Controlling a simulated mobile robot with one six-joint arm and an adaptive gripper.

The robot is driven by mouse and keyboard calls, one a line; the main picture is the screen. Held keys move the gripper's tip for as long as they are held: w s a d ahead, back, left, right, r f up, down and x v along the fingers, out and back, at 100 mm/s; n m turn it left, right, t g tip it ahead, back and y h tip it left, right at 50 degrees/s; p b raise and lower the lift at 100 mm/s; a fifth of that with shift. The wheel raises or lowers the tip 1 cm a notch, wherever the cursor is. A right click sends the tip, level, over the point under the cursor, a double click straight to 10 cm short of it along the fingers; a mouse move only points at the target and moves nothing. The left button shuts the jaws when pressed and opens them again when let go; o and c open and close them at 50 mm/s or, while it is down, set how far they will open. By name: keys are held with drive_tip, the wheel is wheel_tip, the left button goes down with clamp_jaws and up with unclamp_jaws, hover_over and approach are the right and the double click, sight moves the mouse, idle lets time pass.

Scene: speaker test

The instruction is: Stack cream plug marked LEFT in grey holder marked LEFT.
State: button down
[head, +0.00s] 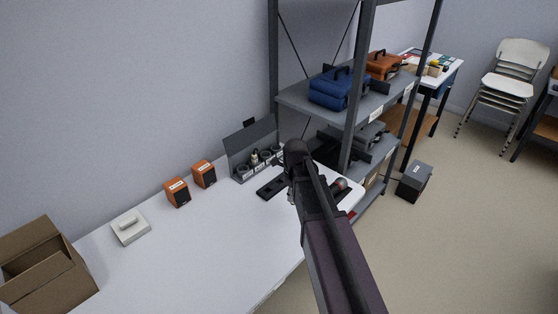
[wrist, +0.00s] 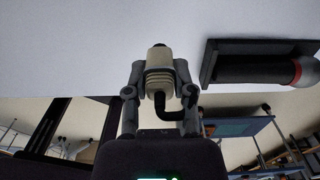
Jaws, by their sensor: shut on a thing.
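In the wrist view a cream plug (wrist: 158,66) with ribbed sides, a dark tip and a bent black cable sits between the two grey fingers of my gripper (wrist: 159,74). The fingers are shut on its sides. In the head view a dark grey rack (head: 240,141) stands on the white table against the wall, with several round holders (head: 242,172) in a row and white labels in front. The labels are too small to read, so I cannot tell which holder is LEFT. A cream piece (head: 254,157) stands in the row. My arm hides my gripper in the head view.
Two orange speakers (head: 178,193), a white box (head: 131,227) and an open carton (head: 45,262) stand left on the table. A black tray (head: 272,187) lies before the rack. A microphone (wrist: 255,70) lies in a dark tray in the wrist view. Metal shelving (head: 352,110) rises at right.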

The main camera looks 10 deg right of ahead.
drive_tip(key=shift+r+p, duration=3.55)
drive_tip(key=shift+r, duration=0.05)
drive_tip(key=shift+d, duration=0.1)
